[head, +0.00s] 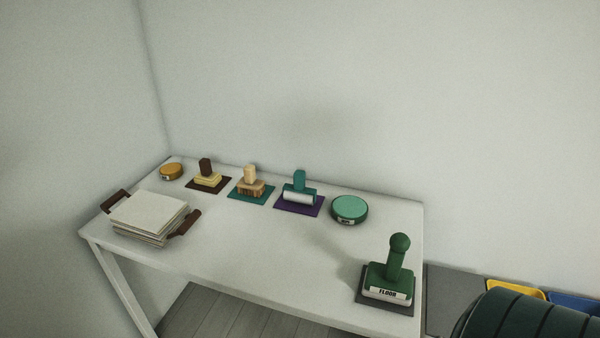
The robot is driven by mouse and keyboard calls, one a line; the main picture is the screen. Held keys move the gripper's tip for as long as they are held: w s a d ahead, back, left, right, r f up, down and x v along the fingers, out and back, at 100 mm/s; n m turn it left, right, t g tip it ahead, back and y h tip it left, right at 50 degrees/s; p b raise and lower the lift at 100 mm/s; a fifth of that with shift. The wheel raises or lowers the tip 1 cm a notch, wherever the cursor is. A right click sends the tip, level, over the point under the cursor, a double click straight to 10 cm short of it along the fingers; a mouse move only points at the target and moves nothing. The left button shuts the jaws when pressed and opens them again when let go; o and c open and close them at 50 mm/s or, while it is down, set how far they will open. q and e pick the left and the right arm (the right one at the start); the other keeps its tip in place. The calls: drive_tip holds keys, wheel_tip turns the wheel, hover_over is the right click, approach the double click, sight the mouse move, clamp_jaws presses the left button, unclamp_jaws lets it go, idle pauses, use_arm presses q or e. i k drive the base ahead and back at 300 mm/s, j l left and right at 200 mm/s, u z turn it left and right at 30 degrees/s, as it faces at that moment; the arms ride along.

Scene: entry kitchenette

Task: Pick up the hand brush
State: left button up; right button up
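Several small handled tools stand on mats on the white table (262,252). The one most like a hand brush has a pale wooden handle and a brown striped, bristle-like body (251,188); it stands upright on a teal mat (240,197). To its left is a dark-handled tool with a yellow base (207,176) on a brown mat. To its right is a teal-handled tool with a whitish roller-like base (298,192) on a purple mat. A larger green knob-handled tool (396,268) marked FLOOR stands at the front right. Neither gripper is in view.
A stack of pale sheets or tiles (150,214) with brown handles at its sides lies at the left. An orange round tin (171,171) and a green round tin (349,208) flank the row. Yellow (514,290) and blue (574,303) bins show right of the table. The table's centre is clear.

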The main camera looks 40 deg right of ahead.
sight(249, 185)
drive_tip(key=i+j+z, duration=0.1)
drive_tip(key=z, duration=0.3)
drive_tip(key=i+j+z, duration=0.2)
drive_tip(key=i+z, duration=0.15)
drive_tip(key=i+j+z, duration=0.15)
drive_tip(key=z, duration=0.25)
drive_tip(key=i+j+z, duration=0.15)
drive_tip(key=j+z, duration=0.2)
drive_tip(key=i+j+z, duration=0.25)
drive_tip(key=j+z, duration=0.2)
drive_tip(key=j, duration=0.15)
